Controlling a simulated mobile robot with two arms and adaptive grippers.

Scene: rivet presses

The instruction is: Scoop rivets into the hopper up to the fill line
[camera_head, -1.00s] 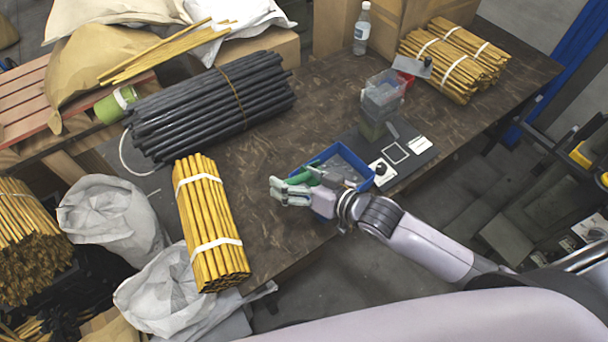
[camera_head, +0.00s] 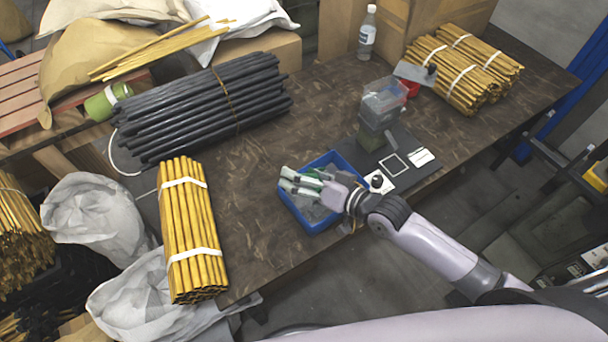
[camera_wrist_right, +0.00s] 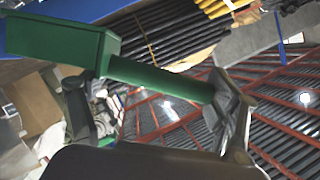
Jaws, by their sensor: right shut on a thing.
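My right gripper (camera_head: 292,184) is over the blue bin (camera_head: 298,211), which stands at the table's near edge. It is shut on the green scoop; in the wrist view the scoop's handle (camera_wrist_right: 160,78) runs from the fingers to a box-shaped scoop head (camera_wrist_right: 55,42). Grey contents show in the bin, too small to tell apart as rivets. The clear hopper (camera_head: 385,98) sits on top of the press (camera_head: 372,134), to the right of and behind the bin. Its fill line and level cannot be made out. My left gripper is not in view.
A dark mat (camera_head: 415,170) beside the bin carries a black knob on a white base (camera_head: 377,183) and a white square outline. A red bin (camera_head: 411,88) and a bottle (camera_head: 367,32) stand behind. Bundled rods (camera_head: 190,235) lie left. Bare tabletop lies between the rods and bin.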

